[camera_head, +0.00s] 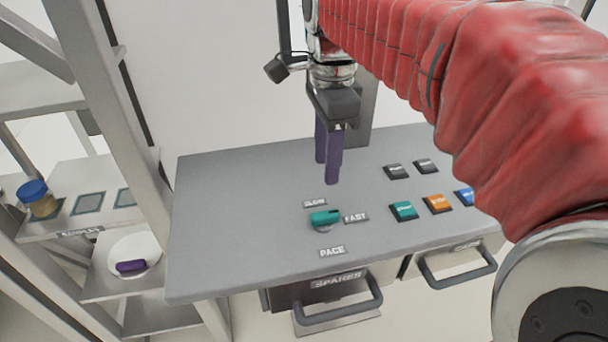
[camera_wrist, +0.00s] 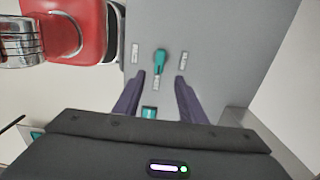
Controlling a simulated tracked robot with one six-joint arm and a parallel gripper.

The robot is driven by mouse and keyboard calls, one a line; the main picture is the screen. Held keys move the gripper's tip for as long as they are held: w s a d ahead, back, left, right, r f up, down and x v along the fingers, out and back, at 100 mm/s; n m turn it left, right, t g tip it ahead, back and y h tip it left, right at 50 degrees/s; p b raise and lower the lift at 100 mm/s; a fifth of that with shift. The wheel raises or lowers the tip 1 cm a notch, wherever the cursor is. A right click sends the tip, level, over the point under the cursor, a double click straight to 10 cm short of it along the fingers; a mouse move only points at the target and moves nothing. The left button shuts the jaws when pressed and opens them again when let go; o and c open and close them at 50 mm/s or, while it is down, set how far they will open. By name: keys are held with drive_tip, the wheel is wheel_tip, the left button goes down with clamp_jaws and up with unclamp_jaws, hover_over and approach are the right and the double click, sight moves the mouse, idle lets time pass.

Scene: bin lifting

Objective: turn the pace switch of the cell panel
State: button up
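The pace switch (camera_head: 324,217) is a teal knob on the grey cell panel (camera_head: 230,230). The SLOW label (camera_head: 314,203) is behind it, the FAST label (camera_head: 356,217) to its right and the PACE label (camera_head: 332,252) in front. Its handle lies along the line towards FAST. My gripper (camera_head: 326,172) points down above the panel, beyond the switch in the head view, with purple fingers apart and empty. In the wrist view the switch (camera_wrist: 160,62) lies just ahead of the gap between the fingertips (camera_wrist: 160,76); they do not touch it.
Teal (camera_head: 403,211), orange (camera_head: 437,203) and blue buttons sit right of the switch, with dark ones (camera_head: 397,171) behind. Drawers with handles (camera_head: 340,312) are below the panel.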

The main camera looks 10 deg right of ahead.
sight(324, 214)
wheel_tip(324, 214, down, 14)
drive_tip(key=shift+r, duration=0.2)
idle(0.4)
drive_tip(key=shift+c, duration=0.4)
